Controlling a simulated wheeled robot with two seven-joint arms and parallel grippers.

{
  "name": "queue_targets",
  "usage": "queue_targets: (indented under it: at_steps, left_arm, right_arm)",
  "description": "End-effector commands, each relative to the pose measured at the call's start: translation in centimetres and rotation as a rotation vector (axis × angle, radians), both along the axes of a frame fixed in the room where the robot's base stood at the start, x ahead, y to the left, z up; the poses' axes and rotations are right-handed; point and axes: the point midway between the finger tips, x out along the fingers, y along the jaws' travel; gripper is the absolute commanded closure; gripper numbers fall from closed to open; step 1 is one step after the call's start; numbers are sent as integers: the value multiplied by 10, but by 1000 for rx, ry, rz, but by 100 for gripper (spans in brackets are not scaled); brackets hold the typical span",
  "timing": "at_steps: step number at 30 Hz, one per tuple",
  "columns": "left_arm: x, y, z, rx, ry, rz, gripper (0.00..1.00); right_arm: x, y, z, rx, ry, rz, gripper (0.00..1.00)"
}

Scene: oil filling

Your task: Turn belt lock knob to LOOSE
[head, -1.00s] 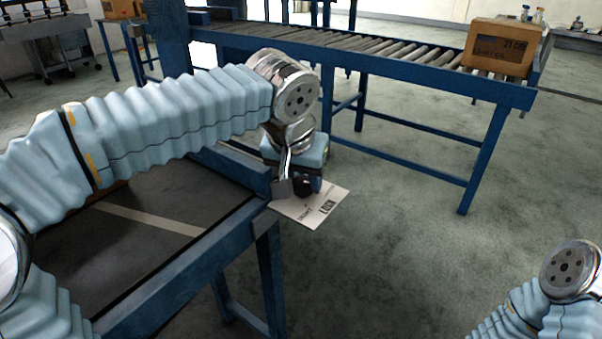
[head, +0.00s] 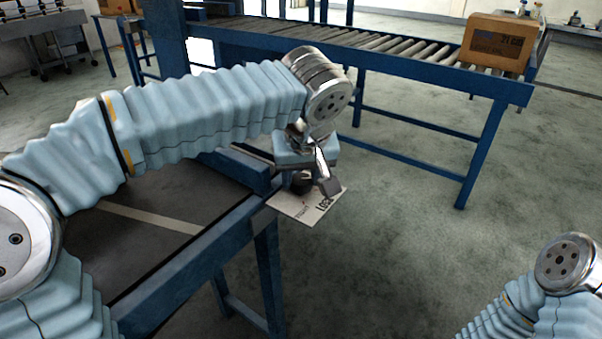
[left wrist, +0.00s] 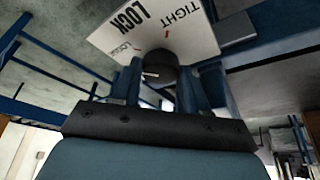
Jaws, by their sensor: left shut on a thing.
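The belt lock knob (left wrist: 161,66) is a dark round knob on a pale plate (left wrist: 120,38). The plate reads LOCK and TIGHT, with a small, partly hidden word near the knob. In the left wrist view a short white mark shows on the knob, and a small red mark is on the plate beside it. My left gripper (left wrist: 160,82) is shut on the knob, with one finger at each side. In the head view the knob (head: 302,184) is small and dark below my left gripper, over the plate (head: 305,207). My right gripper is not in view.
The plate sits at the corner of a blue-framed belt conveyor (head: 190,262) with a dark belt. A blue roller conveyor (head: 400,62) stands behind, bearing a cardboard box (head: 497,45). The floor to the right of the plate is clear.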

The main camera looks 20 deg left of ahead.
Motion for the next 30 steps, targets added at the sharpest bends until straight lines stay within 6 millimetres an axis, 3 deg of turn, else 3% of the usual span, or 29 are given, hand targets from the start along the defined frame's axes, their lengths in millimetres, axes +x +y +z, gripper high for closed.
queue_targets:
  at_steps: [9,10,14,24,30]
  left_arm:
    - [0,0,0,0,1,0,87]
    - [0,0,0,0,1,0,52]
    - [0,0,0,0,1,0,32]
    - [-1,-1,3,0,0,-1,32]
    - [-12,-6,35,-1,-3,-2,32]
  right_arm:
    - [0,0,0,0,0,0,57]
    - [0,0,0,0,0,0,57]
    - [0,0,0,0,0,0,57]
    - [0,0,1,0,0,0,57]
    - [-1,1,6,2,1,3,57]
